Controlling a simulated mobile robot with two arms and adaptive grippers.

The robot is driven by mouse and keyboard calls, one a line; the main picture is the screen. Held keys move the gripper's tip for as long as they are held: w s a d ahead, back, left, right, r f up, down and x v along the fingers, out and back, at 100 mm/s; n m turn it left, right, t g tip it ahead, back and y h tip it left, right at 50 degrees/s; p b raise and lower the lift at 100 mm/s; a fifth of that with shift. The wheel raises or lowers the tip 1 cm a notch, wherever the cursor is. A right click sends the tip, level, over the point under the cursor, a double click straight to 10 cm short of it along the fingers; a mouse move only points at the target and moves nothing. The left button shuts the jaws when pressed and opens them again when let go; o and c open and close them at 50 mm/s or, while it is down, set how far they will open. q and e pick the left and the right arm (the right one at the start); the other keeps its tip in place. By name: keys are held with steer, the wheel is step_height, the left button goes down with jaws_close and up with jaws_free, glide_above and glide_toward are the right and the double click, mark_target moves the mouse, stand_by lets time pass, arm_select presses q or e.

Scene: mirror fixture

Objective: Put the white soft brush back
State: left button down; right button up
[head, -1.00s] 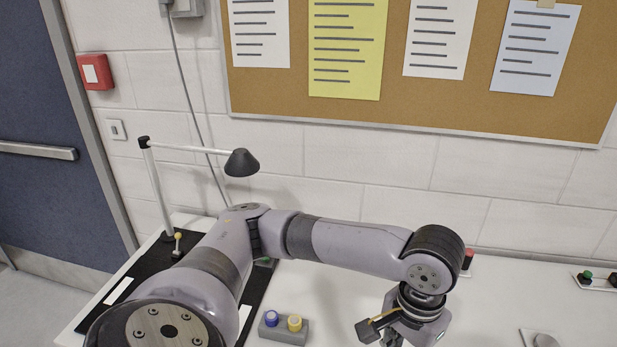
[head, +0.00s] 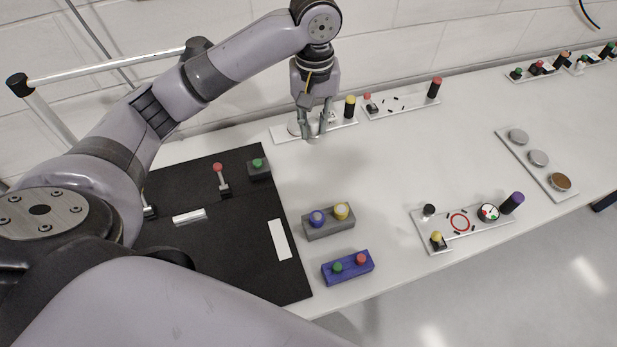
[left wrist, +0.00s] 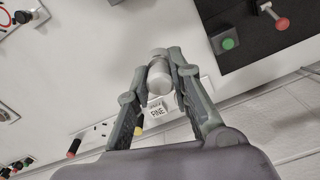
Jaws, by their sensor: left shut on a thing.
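My left gripper (head: 316,128) is shut at the back of the white table, over a white panel (head: 345,124) with a black, yellow-capped post. In the left wrist view my left gripper (left wrist: 160,78) has its fingers on either side of a white, rounded cylinder that looks like the white soft brush (left wrist: 158,74). A label reading "FINE" shows just beyond it. In the head view the fingers mostly hide the brush. I cannot tell whether it touches the panel. My right gripper is not in view.
A black mat (head: 240,235) with a red-knobbed lever lies at left. A grey button box (head: 328,222) and a blue one (head: 347,267) stand at front centre. A dial panel (head: 465,224) and a panel with round discs (head: 538,160) lie to the right. The table's middle is clear.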

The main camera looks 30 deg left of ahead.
mark_target(314, 135)
arm_select(q)
step_height(314, 135, down, 6)
steer(key=shift+s+d+f+p, duration=0.1)
steer(key=shift+d+f+p, duration=0.1)
steer(key=shift+p, duration=0.1)
step_height(314, 135, down, 9)
steer(key=shift+a+r+p, duration=0.1)
steer(key=shift+p, duration=0.2)
step_height(314, 135, down, 4)
steer(key=shift+r, duration=0.25)
steer(key=shift+f, duration=0.25)
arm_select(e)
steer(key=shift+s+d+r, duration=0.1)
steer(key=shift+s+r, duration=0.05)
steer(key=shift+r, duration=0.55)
arm_select(q)
steer(key=shift+f, duration=0.1)
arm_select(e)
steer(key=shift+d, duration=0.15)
arm_select(q)
steer(key=c, duration=1.4)
jaws_free()
steer(key=shift+c, duration=0.2)
